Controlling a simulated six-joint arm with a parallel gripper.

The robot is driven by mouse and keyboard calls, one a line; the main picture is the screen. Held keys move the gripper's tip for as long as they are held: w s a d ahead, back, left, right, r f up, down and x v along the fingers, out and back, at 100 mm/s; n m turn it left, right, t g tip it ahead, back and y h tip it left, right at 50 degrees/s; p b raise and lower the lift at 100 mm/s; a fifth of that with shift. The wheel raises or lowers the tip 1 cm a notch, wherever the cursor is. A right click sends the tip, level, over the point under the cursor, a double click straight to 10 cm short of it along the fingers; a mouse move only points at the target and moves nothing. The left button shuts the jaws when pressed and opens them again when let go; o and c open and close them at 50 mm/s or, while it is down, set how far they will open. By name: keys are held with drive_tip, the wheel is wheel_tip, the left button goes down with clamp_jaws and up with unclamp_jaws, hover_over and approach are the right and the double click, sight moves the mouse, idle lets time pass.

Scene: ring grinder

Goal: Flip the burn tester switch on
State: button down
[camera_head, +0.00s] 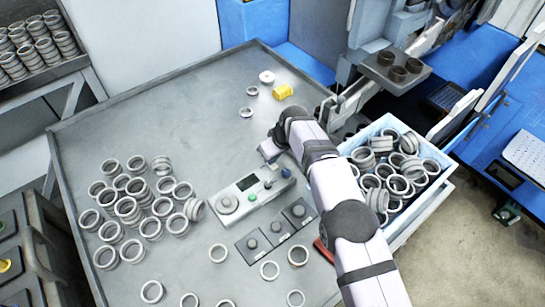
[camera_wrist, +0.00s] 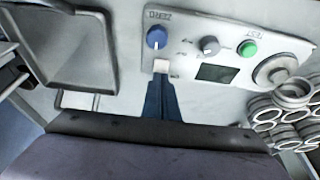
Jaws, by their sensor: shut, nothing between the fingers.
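The tester panel (camera_head: 238,203) is a light grey box on the table, and it also shows in the wrist view (camera_wrist: 285,45). It carries a blue knob (camera_wrist: 156,38) with a white pointer mark, a grey knob (camera_wrist: 210,45), a green button (camera_wrist: 249,48), a dark display (camera_wrist: 217,73) and a large round dial (camera_wrist: 275,70). My gripper (camera_wrist: 162,67) is shut and empty. Its pale tip is just beside the blue knob in the wrist view; I cannot tell whether they touch. In the head view my arm hides most of the gripper.
Several loose metal rings (camera_head: 133,207) lie on the grey table (camera_head: 150,110) left of the panel. Small button boxes (camera_head: 253,246) stand in front of it. A blue bin (camera_head: 437,200) of rings stands right of my arm. The table behind the panel is mostly clear.

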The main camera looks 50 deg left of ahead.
drive_tip(key=shift+a+f+b, duration=0.15)
drive_tip(key=shift+f+b, duration=0.3)
drive_tip(key=shift+b, duration=0.3)
drive_tip(key=shift+r, duration=0.25)
drive_tip(key=shift+d+f, duration=0.15)
drive_tip(key=shift+d, duration=0.1)
drive_tip(key=shift+d+f+p, duration=0.15)
drive_tip(key=shift+d+p, duration=0.3)
drive_tip(key=shift+d, duration=0.3)
wheel_tip(320, 180, up, 5)
drive_tip(key=p, duration=0.3)
drive_tip(key=shift+d+f, duration=0.1)
drive_tip(key=shift+d, duration=0.05)
drive_tip(key=b+v, duration=0.2)
drive_tip(key=v, duration=0.8)
drive_tip(key=shift+b, duration=0.4)
